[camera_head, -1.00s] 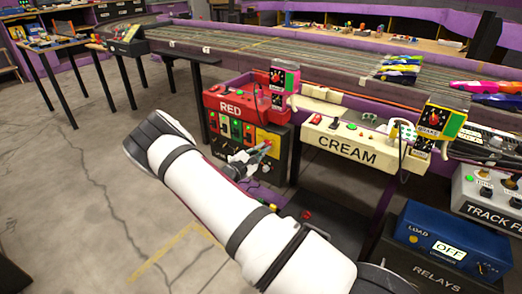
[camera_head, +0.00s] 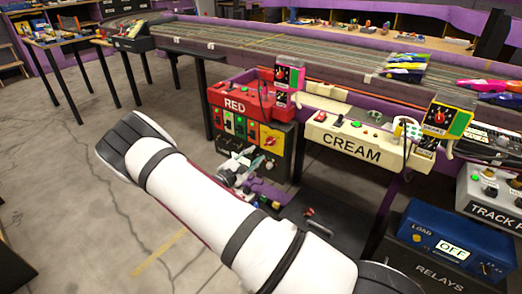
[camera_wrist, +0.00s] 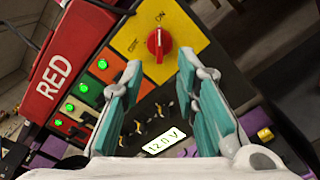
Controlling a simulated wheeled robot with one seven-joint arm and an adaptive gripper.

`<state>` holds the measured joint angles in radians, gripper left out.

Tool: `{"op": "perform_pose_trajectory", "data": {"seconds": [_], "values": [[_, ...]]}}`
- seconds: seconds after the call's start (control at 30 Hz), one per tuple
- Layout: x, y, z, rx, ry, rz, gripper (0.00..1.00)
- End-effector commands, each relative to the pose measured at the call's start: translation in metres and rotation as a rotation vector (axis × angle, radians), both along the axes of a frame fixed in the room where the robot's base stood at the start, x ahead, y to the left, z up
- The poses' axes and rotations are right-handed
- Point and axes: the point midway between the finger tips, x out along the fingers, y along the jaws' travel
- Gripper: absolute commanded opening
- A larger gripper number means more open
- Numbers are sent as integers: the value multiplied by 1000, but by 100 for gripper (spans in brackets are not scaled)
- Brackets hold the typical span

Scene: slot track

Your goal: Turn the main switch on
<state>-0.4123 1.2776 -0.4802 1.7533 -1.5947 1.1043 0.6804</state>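The main switch is a red rotary knob (camera_wrist: 159,44) on a yellow panel (camera_wrist: 186,28). Its pointer lies along the picture's vertical, towards the ON label; the OFF label is to its left. In the head view the knob (camera_head: 270,141) sits on the right of the red-topped RED box (camera_head: 228,104). My gripper (camera_wrist: 160,64) is open and empty, its teal fingers spread just below the knob in the wrist view, apart from it. In the head view my gripper (camera_head: 262,163) is in front of the box, below the yellow panel.
Several lit green lamps (camera_wrist: 83,88) and a lit display (camera_wrist: 161,142) reading about 12.0 V are on the RED box. The CREAM box (camera_head: 352,146) hangs to the right, near the blue LOAD box (camera_head: 440,240), which reads OFF. Open floor lies left.

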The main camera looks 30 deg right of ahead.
Motion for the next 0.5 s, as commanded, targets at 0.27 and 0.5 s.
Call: {"op": "perform_pose_trajectory", "data": {"seconds": [0.27, 0.5], "values": [[-14, 39, 0, -1, 0, 1, 28], [-17, 45, 0, 0, -1, -1, 28]]}}
